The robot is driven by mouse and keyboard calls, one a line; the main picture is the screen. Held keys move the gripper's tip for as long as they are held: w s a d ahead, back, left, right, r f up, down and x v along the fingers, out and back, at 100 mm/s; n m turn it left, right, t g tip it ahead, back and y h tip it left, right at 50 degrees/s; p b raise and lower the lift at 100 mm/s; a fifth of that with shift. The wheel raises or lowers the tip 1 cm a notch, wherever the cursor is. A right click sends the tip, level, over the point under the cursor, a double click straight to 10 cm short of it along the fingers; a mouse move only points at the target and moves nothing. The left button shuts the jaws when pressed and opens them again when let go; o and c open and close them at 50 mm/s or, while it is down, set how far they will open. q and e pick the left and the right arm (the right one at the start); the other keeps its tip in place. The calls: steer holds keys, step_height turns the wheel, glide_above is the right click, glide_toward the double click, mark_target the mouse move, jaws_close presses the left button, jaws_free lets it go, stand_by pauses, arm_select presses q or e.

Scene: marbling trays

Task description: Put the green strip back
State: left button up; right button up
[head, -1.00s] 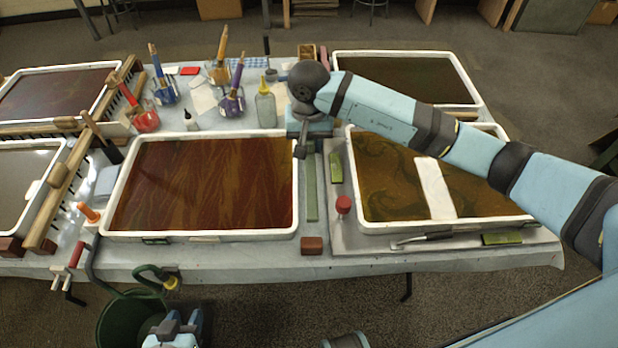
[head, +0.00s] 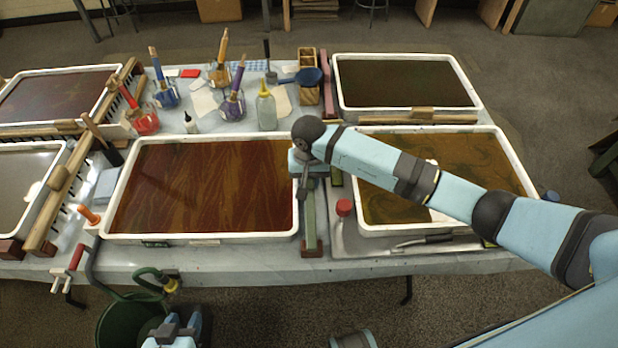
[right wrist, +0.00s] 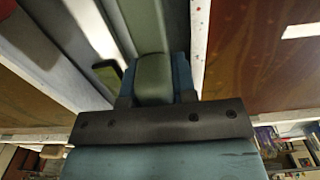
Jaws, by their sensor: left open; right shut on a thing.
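The long green strip (head: 309,218) is between the middle tray (head: 297,222) and the right front tray (head: 366,231). Its near end overlaps the reddish block (head: 313,250). My right gripper (head: 303,190) is shut on the strip, with its arm reaching across the right front tray. In the right wrist view the strip (right wrist: 152,75) runs from between the fingers, with another greenish length beyond it. I cannot tell how far the strip is off the table. My left gripper (head: 178,324) is open and empty, low in front of the table.
Jars with brushes (head: 232,105) and a squeeze bottle (head: 266,110) stand behind the middle tray. A green bucket (head: 118,325) stands in front of the table.

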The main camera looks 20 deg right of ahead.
steer(key=o, duration=0.6)
steer(key=shift+f, duration=0.1)
steer(key=shift+c, duration=0.2)
steer(key=shift+r, duration=0.4)
step_height(320, 180, up, 10)
steer(key=shift+r, duration=0.75)
steer(key=shift+s+f, duration=0.1)
steer(key=shift+s, duration=0.05)
